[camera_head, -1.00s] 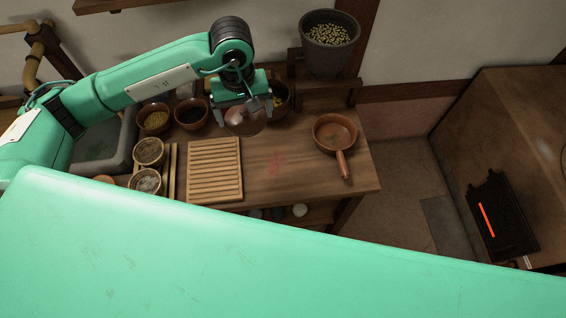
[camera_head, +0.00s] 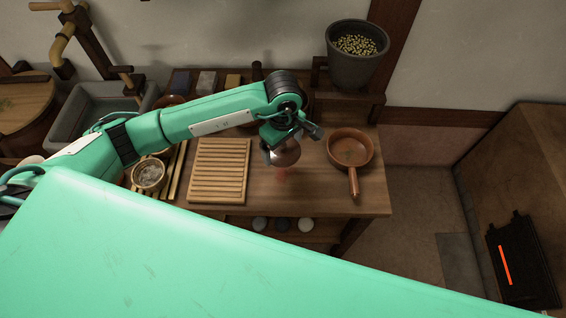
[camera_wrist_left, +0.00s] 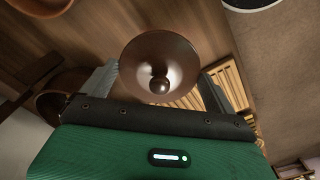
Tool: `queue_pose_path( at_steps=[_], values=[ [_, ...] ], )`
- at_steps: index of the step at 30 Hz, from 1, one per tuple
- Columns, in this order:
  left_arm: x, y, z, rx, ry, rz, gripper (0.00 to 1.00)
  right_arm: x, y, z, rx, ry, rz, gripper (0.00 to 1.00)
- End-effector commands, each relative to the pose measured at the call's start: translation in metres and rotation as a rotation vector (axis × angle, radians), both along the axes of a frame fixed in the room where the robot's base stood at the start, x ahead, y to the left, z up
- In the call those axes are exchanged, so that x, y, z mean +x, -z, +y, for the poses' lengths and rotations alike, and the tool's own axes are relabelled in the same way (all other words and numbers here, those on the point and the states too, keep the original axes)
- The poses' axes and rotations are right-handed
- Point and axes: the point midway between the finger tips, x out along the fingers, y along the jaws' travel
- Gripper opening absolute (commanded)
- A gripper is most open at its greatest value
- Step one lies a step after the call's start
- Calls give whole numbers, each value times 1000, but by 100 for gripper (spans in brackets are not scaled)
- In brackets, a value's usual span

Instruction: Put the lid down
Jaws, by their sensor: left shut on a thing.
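A brown, dome-shaped lid (camera_head: 285,154) hangs from my left gripper (camera_head: 287,134) over the wooden table (camera_head: 320,198), between the slatted board and the pan. The left wrist view shows the round lid (camera_wrist_left: 160,50) and its knob between the two fingers of the left gripper (camera_wrist_left: 158,84), which is shut on it. The lid looks slightly above the tabletop; the exact gap is unclear. A faint red mark (camera_head: 282,176) shows on the wood just in front of the lid. My right gripper is not in view.
A slatted wooden board (camera_head: 219,172) lies left of the lid. A brown handled pan (camera_head: 350,148) stands close to its right. A grey pot of beans (camera_head: 356,62) stands behind. A small bowl (camera_head: 149,174) is at the left. Bare wood lies in front of the lid.

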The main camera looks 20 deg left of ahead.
Motion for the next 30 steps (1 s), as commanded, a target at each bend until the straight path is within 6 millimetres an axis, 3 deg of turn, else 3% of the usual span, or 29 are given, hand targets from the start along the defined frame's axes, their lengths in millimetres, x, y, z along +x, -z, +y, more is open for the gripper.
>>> queue_pose_path(
  at_steps=[6, 18, 30],
  values=[
    [-1, 47, 0, 1, 0, 3, 68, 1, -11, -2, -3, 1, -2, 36],
    [0, 95, 0, 0, 0, 2, 68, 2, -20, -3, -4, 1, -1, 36],
    [1, 106, 0, 0, 1, -2, 68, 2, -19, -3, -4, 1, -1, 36]
  ],
)
